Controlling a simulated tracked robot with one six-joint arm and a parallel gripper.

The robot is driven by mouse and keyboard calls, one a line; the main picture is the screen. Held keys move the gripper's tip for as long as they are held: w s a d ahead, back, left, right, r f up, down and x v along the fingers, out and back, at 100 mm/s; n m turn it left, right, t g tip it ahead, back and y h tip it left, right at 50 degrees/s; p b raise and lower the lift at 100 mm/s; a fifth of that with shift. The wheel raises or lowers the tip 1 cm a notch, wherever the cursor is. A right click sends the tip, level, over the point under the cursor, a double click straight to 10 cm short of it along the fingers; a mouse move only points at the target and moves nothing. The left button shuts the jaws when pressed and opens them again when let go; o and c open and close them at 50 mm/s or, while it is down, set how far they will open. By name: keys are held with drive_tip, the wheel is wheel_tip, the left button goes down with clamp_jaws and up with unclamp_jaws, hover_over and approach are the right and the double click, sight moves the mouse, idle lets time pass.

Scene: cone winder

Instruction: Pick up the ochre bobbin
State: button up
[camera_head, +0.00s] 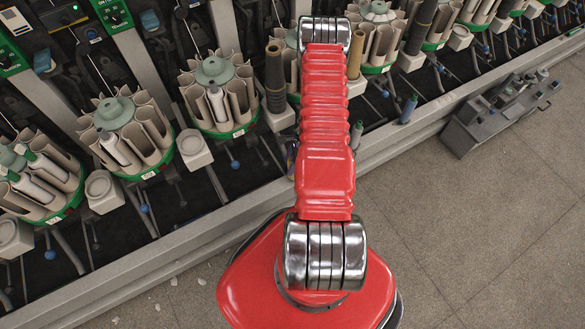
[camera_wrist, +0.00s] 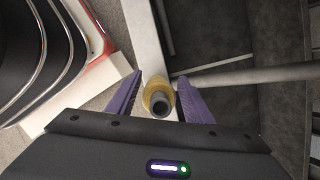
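The ochre bobbin (camera_wrist: 157,88) shows in the wrist view, seen end-on with a dark hollow end toward the camera. My gripper (camera_wrist: 160,78) has its two purple fingers on either side of it. The fingers look spread, with narrow gaps to the bobbin, and I see no clear contact. In the head view my red arm covers the middle, and the ochre bobbin and most of the gripper are hidden behind it.
The winder's rail (camera_head: 225,215) runs diagonally under the round magazines (camera_head: 130,135). A grey trolley (camera_head: 500,112) holds several bobbins. The floor (camera_head: 480,225) at right is clear.

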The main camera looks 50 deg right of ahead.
drive_tip(key=c, duration=0.7)
drive_tip(key=shift+r, duration=0.1)
drive_tip(key=shift+r, duration=0.8)
drive_tip(key=s+a, duration=0.1)
drive_tip(key=s, duration=0.4)
drive_tip(key=s+a, duration=0.2)
drive_tip(key=s, duration=0.4)
drive_tip(key=s+a, duration=0.2)
drive_tip(key=s, duration=0.4)
drive_tip(key=shift+s+a+f, duration=0.1)
drive_tip(key=shift+a+f, duration=0.05)
drive_tip(key=shift+a, duration=0.1)
